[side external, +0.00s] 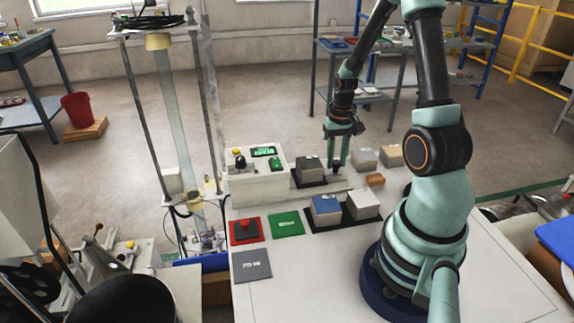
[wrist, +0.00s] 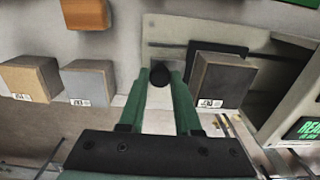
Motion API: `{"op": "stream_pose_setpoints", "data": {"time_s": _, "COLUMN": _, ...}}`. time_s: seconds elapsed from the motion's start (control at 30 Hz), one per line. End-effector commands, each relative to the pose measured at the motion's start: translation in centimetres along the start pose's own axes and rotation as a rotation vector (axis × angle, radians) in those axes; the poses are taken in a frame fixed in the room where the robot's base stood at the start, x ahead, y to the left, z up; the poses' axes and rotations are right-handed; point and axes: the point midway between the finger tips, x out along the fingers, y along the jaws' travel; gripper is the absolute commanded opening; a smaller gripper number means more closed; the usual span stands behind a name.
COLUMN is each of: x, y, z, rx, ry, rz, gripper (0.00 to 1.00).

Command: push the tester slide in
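The tester (side external: 258,187) is a pale box with a green screen (side external: 264,152); the screen also shows at the right of the wrist view (wrist: 312,128). Its slide has a black plate (wrist: 199,51) bearing a grey tile block (wrist: 222,80), outside the box's right side. The slide's black knob (side external: 336,168) stands right of the block. My gripper (side external: 337,163) points down at this knob. In the wrist view, the knob (wrist: 160,77) lies between the two green fingertips. The fingers are apart, but I cannot tell whether they press on the knob.
A blue block (side external: 325,207) and a pale block (side external: 362,204) sit on black plates in front. A red pad (side external: 245,231), a green pad (side external: 286,224) and a grey pad (side external: 252,266) lie front left. Two blocks and an orange piece (side external: 375,180) stand to the right.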

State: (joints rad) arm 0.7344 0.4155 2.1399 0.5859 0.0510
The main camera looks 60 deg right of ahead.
Motion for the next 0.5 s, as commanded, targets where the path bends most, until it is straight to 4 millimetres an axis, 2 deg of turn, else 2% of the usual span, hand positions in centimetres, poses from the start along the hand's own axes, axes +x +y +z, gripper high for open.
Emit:
{"op": "stream_pose_setpoints", "data": {"time_s": 0.23, "x": 0.0, "y": -0.2, "z": 0.0, "rx": -0.001, "ry": 0.0, "rz": 0.0, "gripper": 0.0}}
{"op": "stream_pose_setpoints", "data": {"time_s": 0.5, "x": 0.0, "y": -1.4, "z": 0.0, "rx": -0.002, "ry": 0.0, "rz": 0.0, "gripper": 0.0}}
